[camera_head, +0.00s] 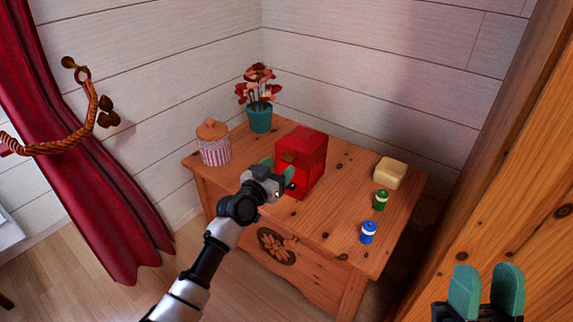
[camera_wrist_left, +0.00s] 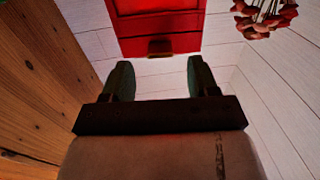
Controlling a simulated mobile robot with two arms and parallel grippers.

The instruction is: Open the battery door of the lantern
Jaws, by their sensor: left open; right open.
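The red box-shaped lantern (camera_head: 312,150) stands on the wooden chest. A small brown tab or handle (camera_head: 289,157) is on its front face. In the left wrist view the lantern's red panelled face (camera_wrist_left: 160,20) shows at the top, with the brown handle (camera_wrist_left: 160,47) at its edge. The panel looks closed there. My left gripper (camera_head: 277,168) is in front of the lantern and hides part of its lower front. In the left wrist view its fingers (camera_wrist_left: 159,76) are open and empty, with the handle beyond them, between their tips. My right gripper (camera_head: 487,284) is open and empty at the lower right.
On the chest (camera_head: 335,215) stand a striped jar (camera_head: 214,150), a potted flower (camera_head: 260,117), a pale yellow block (camera_head: 390,172), a green cylinder (camera_head: 380,200) and a blue cylinder (camera_head: 368,232). A wooden panel (camera_head: 500,150) rises at the right. A red curtain (camera_head: 85,180) hangs at the left.

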